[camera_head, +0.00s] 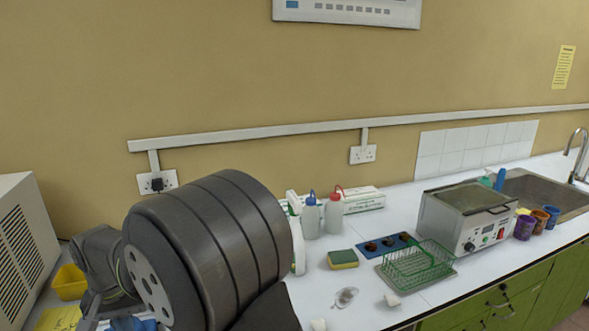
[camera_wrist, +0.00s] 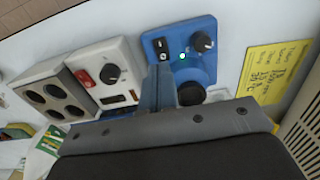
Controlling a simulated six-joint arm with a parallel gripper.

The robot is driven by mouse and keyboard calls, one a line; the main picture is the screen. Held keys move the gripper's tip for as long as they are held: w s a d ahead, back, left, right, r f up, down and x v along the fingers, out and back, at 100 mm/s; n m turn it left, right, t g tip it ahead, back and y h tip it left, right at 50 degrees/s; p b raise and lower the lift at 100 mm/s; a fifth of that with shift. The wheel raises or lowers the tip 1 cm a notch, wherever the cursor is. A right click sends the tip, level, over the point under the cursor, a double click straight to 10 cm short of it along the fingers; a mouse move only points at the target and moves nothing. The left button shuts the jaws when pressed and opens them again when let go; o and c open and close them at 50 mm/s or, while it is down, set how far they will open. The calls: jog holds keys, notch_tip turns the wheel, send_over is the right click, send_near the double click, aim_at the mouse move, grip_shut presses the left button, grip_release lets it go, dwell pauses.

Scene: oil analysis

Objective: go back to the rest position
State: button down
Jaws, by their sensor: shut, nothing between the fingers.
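My gripper (camera_wrist: 160,84) shows in the wrist view, with its narrow grey fingers together and nothing between them. It is over or just in front of a blue device (camera_wrist: 180,28) with black knobs and a small green light. The fingers hide part of that device's front, and I cannot tell whether they touch it. In the head view my dark arm fills the lower left and the fingertips cannot be made out.
In the wrist view, a white device (camera_wrist: 98,58) and a block with round wells (camera_wrist: 40,78) stand left; a yellow note (camera_wrist: 272,72) lies right. In the head view, bottles (camera_head: 333,215), a sponge (camera_head: 342,259), a green rack (camera_head: 418,268) and a bath (camera_head: 460,222) stand on the bench.

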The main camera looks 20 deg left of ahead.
jog(key=w+d+r+t+y, duration=0.1)
jog(key=w+d+r, duration=0.1)
jog(key=w+r, duration=0.2)
jog(key=w+d+r+t+y, duration=0.1)
jog(key=w+d+r, duration=0.2)
jog(key=r, duration=0.7)
jog(key=w+d+r+t+y, duration=0.1)
jog(key=w+d+r, duration=0.2)
jog(key=w+r, duration=0.3)
jog(key=shift+w+r, duration=0.2)
jog(key=shift+r, duration=0.85)
jog(key=c, duration=2.1)
grip_release()
